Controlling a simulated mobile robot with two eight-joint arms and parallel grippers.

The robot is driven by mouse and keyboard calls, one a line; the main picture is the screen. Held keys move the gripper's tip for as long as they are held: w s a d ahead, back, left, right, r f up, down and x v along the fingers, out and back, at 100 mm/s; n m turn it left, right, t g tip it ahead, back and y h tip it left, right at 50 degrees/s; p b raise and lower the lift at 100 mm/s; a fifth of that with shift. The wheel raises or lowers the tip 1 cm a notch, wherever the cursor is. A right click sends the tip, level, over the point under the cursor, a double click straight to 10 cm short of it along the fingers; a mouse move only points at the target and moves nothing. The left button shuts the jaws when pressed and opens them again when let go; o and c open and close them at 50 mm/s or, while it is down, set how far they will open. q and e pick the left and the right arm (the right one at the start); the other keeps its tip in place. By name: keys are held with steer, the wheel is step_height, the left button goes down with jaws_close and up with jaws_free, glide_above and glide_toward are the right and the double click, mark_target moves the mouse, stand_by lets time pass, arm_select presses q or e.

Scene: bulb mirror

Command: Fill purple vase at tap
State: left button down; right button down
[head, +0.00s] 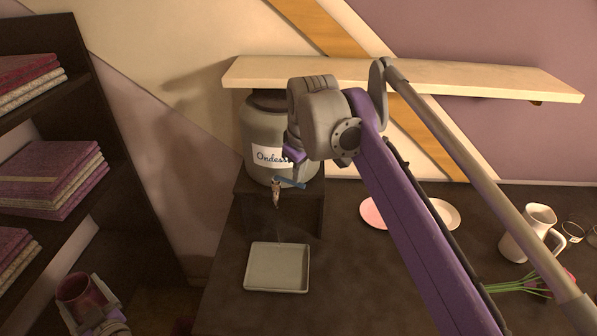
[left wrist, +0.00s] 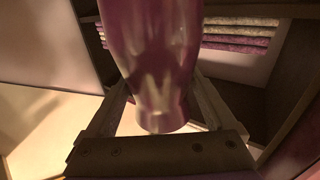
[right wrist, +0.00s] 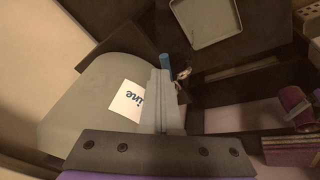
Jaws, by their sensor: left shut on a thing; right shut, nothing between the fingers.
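The purple vase (head: 80,291) is at the lower left of the head view, left of the counter and well apart from the tap. My left gripper (head: 90,312) is shut on it. In the left wrist view the vase (left wrist: 155,55) stands between the two fingers. The tap (head: 277,192) with its blue handle (head: 289,183) is at the front of a grey water dispenser (head: 262,125). My right gripper (head: 298,172) is shut and empty beside the handle. In the right wrist view its closed fingertips (right wrist: 161,75) are close to the blue handle (right wrist: 165,62); contact is unclear.
A square tray (head: 277,267) lies on the counter below the tap. A shelf (head: 400,76) hangs above the dispenser. Plates (head: 443,214), a white jug (head: 528,233) and green stems (head: 520,284) are at right. A dark rack with folded cloths (head: 50,180) stands at left.

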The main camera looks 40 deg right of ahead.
arm_select(q)
steer(key=shift+w+r+p, duration=0.25)
steer(key=shift+r+p, duration=0.1)
steer(key=shift+r, duration=0.35)
arm_select(e)
steer(key=shift+w+d, duration=0.4)
steer(key=shift+d, duration=0.25)
stand_by(1.8)
steer(key=shift+a, duration=0.15)
stand_by(0.4)
